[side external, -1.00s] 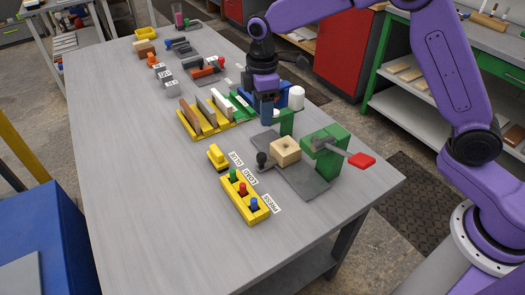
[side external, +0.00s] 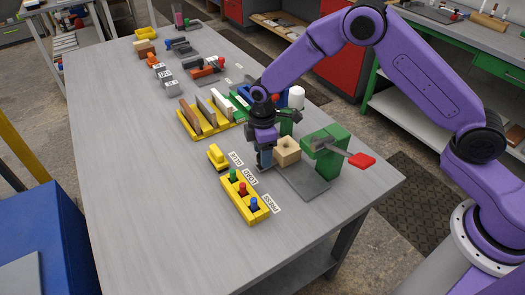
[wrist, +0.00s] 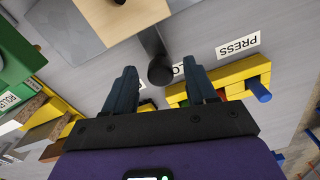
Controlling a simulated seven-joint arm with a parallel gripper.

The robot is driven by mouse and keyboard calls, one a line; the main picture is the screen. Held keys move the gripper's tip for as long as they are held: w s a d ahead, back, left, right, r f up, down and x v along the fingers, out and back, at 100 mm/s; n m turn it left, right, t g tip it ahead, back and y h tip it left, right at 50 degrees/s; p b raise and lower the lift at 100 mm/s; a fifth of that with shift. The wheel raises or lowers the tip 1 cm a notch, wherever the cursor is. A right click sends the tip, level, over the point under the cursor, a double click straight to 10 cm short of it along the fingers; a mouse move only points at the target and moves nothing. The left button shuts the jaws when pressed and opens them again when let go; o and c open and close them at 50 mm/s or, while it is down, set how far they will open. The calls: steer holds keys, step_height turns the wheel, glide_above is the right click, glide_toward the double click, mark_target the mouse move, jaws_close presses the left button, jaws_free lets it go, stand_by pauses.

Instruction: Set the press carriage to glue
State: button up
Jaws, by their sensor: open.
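The press carriage is a pale wooden block (side external: 288,151) with a round hole, on a grey base plate (side external: 310,183) beside the green press (side external: 323,155). Its dark knob (wrist: 160,72) on a grey handle (wrist: 150,40) points toward the labels. In the side view my gripper (side external: 264,166) points down at the knob's place and hides it. In the wrist view my gripper (wrist: 161,67) is open, with the knob between its fingertips, no clear contact. The GLUE label (side external: 237,160), LOAD label (side external: 250,177) and PRESS label (side external: 270,202) lie in a row. LOAD is partly hidden in the wrist view, near the knob.
A yellow holder (side external: 238,206) with green, red and blue pegs stands just in front of the labels. A small yellow block (side external: 217,157) is near its far end. A yellow rack (side external: 190,132) with boards stands farther back. The left tabletop is clear.

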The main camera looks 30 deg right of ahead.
jaws_close()
steer(key=w, duration=0.8)
steer(key=shift+w+a, duration=0.1)
steer(key=shift+w, duration=0.45)
jaws_free()
steer(key=shift+r, duration=0.1)
